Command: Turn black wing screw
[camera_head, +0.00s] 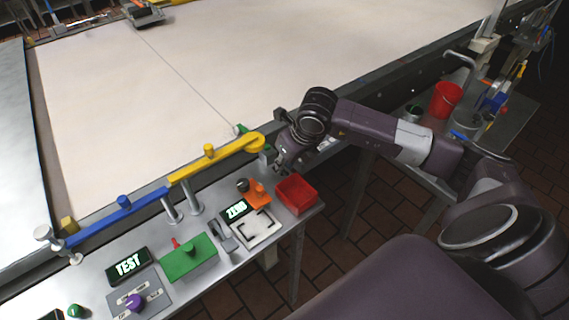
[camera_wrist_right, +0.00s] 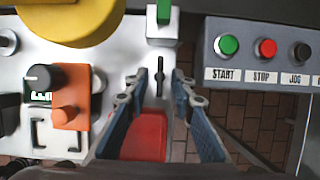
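The black wing screw (camera_wrist_right: 160,68) shows in the right wrist view as a thin dark upright shape on the pale metal panel, below the green block. My right gripper (camera_wrist_right: 157,84) is open. Its two blue-padded fingers stand to the left and right of the wing screw, with a visible gap on each side. Whether the fingertips are down at the screw's height I cannot tell. In the head view my right gripper (camera_head: 281,162) hangs over the panel's far right end and hides the screw. My left gripper is in neither view.
A red bin (camera_head: 297,194) sits close by the right gripper. An orange block with a black knob (camera_head: 257,193) and a yellow bar (camera_head: 215,157) are to its left. A grey box with START, STOP and JOG buttons (camera_wrist_right: 265,75) stands right of the fingers.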

